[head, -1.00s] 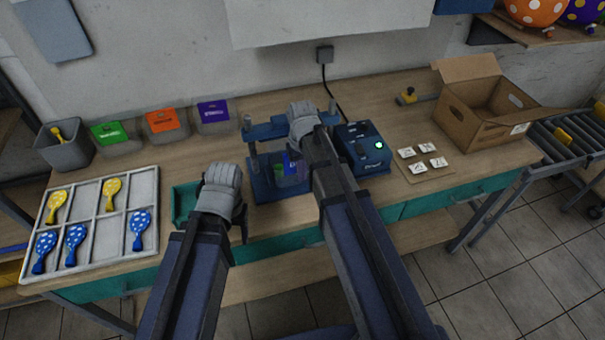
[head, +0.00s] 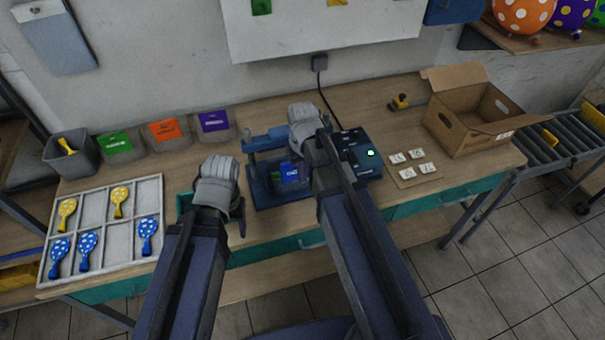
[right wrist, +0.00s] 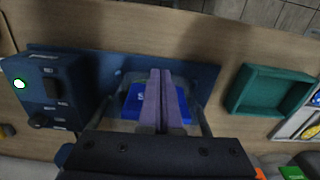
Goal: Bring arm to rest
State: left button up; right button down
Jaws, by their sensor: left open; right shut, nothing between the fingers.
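My right gripper (head: 303,130) is over the blue press (head: 262,178) on the workbench, and its arm hides part of the press. In the right wrist view its two fingers (right wrist: 160,100) are together with nothing between them, above a blue piece with a white mark (right wrist: 135,102) in the press. My left gripper (head: 217,188) is open, above the front of the bench beside the press. It partly covers the teal tray (head: 184,203), and its fingertips are mostly hidden.
A blue control box (head: 358,155) with a green light stands right of the press. White tiles (head: 408,160) and an open cardboard box (head: 465,120) are at right. Colored pouches (head: 165,132) stand behind.

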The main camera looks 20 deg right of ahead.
pick_arm(q)
notch_tip(320, 180, down, 3)
jog(key=b, duration=0.3)
jog(key=shift+r, duration=0.2)
pick_arm(e)
jog(key=s+a+f+n+h, duration=0.1)
jog(key=s+a+f+n, duration=0.1)
jog(key=s+a, duration=0.8)
jog(key=shift+s+a+f+n, duration=0.25)
jog(key=shift+s+n, duration=0.25)
jog(key=shift+s, duration=0.6)
